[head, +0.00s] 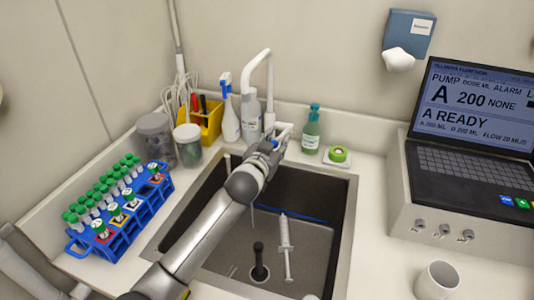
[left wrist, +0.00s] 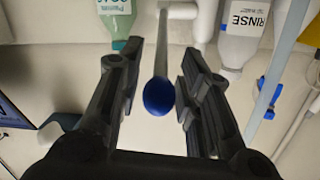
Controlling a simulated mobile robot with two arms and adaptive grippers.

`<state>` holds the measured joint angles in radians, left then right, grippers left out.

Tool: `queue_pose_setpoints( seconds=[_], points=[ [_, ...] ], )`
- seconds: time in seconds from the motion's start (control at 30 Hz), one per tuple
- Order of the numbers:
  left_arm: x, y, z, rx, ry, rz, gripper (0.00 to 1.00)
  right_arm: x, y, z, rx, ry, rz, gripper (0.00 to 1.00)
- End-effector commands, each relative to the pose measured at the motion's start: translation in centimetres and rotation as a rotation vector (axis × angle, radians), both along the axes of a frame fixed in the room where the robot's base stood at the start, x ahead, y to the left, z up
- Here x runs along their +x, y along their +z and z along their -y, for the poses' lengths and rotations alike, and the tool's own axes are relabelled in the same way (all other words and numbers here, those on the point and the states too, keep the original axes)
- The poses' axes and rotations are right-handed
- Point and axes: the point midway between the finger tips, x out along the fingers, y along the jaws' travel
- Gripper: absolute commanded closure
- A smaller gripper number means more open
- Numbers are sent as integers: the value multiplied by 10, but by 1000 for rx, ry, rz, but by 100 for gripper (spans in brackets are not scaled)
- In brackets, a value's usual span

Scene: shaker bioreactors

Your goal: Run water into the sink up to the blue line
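The white tap (head: 268,85) stands behind the sink (head: 345,215). My left gripper (head: 276,139) is at the tap's lever. In the left wrist view, the lever's blue tip (left wrist: 158,97) lies between the open fingers of the left gripper (left wrist: 157,88), with gaps on both sides. The blue line (head: 308,218) runs along the sink's dark back wall. A black stopper-like piece (head: 258,262) stands on the sink floor. A thin pale streak (head: 252,217) shows below my arm; I cannot tell if it is water. No water level is clear. My right gripper is out of view.
A white syringe-like tool (head: 286,250) lies in the sink. A blue tube rack (head: 120,215), jars, a yellow bin (head: 211,122), a rinse bottle (head: 251,118) and a green soap bottle (head: 311,130) crowd around it. A laptop-like pump console (head: 470,170) and white cup (head: 437,281) are right.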

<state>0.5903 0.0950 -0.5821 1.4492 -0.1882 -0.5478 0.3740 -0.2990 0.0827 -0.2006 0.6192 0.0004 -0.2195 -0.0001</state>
Motion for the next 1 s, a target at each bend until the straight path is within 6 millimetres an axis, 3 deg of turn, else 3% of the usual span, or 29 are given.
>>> queue_pose_setpoints(
  seconds=[0.6, 1.0],
  points=[
    [-90, 12, -28, 0, 0, -2, 67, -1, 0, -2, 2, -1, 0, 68],
    [-104, 14, -32, 0, 1, -2, 67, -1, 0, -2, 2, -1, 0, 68]
  ],
)
